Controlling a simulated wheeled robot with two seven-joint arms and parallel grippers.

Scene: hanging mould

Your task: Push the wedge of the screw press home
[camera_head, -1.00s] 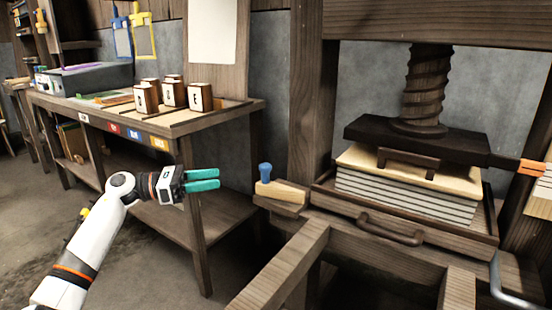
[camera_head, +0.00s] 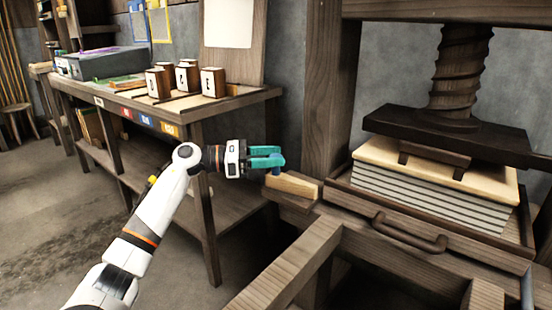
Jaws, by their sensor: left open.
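The wedge (camera_head: 297,185) is a pale wooden piece lying on a ledge at the left side of the screw press. Its blue peg (camera_head: 276,171) is mostly hidden by my left gripper. My left gripper (camera_head: 282,160), with teal fingers, is open at the peg; I cannot tell whether it touches it. The press has a thick wooden screw (camera_head: 461,75) and a dark pressing plate (camera_head: 440,133) above a stack of boards and sheets (camera_head: 430,192). My right gripper is out of view.
A workbench (camera_head: 190,113) with several lettered wooden blocks (camera_head: 212,82) and a grey box (camera_head: 100,62) stands at the left. The press's post (camera_head: 331,90) rises just behind the wedge. A tray handle (camera_head: 408,236) sticks out at the front.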

